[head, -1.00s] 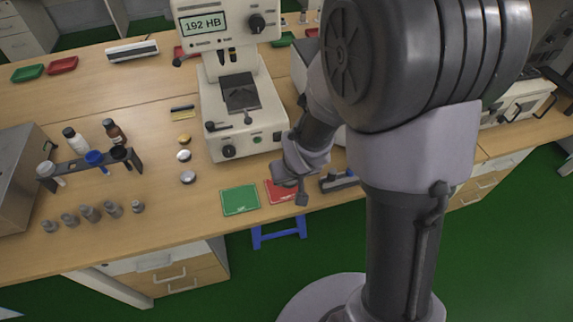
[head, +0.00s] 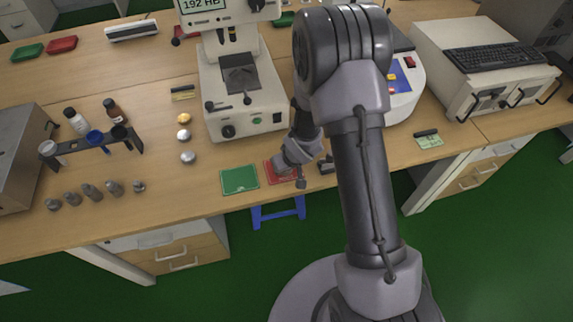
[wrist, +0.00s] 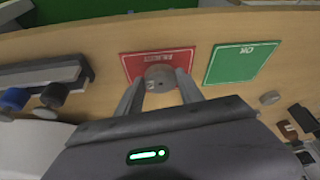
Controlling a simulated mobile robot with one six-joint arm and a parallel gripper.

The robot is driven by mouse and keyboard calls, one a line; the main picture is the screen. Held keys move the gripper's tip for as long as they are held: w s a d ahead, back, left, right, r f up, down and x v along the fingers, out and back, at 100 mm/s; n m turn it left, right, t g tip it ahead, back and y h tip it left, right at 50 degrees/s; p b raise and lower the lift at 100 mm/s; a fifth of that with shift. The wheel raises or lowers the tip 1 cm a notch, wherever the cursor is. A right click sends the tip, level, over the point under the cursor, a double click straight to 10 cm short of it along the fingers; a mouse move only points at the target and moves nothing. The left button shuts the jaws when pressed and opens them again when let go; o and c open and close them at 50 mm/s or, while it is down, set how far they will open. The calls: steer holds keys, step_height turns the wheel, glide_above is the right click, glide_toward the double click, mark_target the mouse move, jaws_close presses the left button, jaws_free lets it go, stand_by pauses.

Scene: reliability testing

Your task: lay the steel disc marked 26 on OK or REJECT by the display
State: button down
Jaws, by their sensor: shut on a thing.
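My gripper (wrist: 160,84) is shut on a grey steel disc (wrist: 160,75); its marking is not readable. The disc is over the near edge of the red REJECT mat (wrist: 133,65) in the wrist view. I cannot tell whether it touches the mat. The green OK mat (wrist: 240,62) lies beside it, bare. In the head view my gripper (head: 293,174) partly covers the red mat (head: 271,167); the green mat (head: 240,179) is clear to its left. The display (head: 207,4) on the tester reads 192 HB.
The tester (head: 240,95) stands behind the mats. A dark rack (head: 95,146) with bottles and several grey weights (head: 92,192) are farther left. A dark holder (wrist: 40,80) sits close to the red mat.

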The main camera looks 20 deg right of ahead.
steer(key=shift+f, duration=0.4)
steer(key=shift+f+b, duration=0.55)
steer(key=shift+f, duration=0.05)
steer(key=c, duration=0.7)
jaws_free()
steer(key=shift+o, duration=0.2)
